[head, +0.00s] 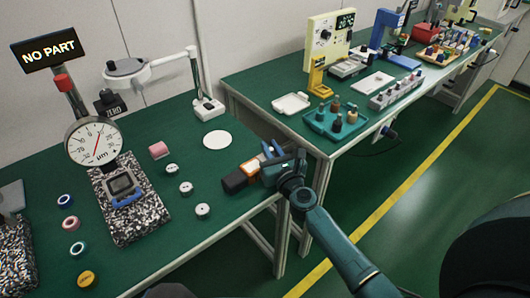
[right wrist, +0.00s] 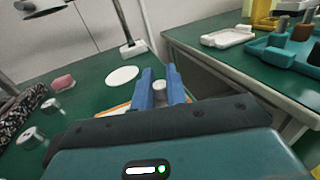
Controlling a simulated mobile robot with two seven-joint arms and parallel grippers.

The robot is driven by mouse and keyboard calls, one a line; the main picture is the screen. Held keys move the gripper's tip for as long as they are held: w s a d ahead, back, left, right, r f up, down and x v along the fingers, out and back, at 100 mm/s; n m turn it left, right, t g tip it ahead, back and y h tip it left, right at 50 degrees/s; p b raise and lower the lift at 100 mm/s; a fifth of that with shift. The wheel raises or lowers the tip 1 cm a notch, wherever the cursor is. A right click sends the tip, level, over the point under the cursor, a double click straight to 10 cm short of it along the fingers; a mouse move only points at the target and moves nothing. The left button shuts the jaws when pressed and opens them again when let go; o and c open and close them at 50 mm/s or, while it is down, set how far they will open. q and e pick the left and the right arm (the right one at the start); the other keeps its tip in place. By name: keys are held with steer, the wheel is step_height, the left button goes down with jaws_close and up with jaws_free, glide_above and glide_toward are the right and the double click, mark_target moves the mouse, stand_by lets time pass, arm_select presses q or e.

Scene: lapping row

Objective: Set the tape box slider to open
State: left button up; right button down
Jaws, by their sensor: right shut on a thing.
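The tape box (head: 236,181) lies near the front edge of the left green bench. It is dark with an orange and white part beside my right gripper (head: 270,160). In the right wrist view, the two blue fingers of that gripper (right wrist: 160,82) stand close on either side of a small grey knob (right wrist: 159,87), which looks like the slider. The gripper is shut on it. An orange and white edge of the box (right wrist: 116,109) shows left of the fingers. The gripper hides most of the box there, and the slider's position cannot be read. My left gripper is not in view.
A white disc (head: 217,140), a pink block (head: 159,150) and several small metal cylinders lie left of the box. A dial gauge (head: 95,141) stands further left. A second bench on the right holds a teal tray (head: 317,129). A gap separates the benches.

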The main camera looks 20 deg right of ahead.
steer(key=c, duration=1.5)
jaws_free()
steer(key=shift+o, duration=0.2)
steer(key=shift+s, duration=0.1)
steer(key=s+b, duration=0.1)
steer(key=s, duration=1.2)
steer(key=shift+d, duration=0.25)
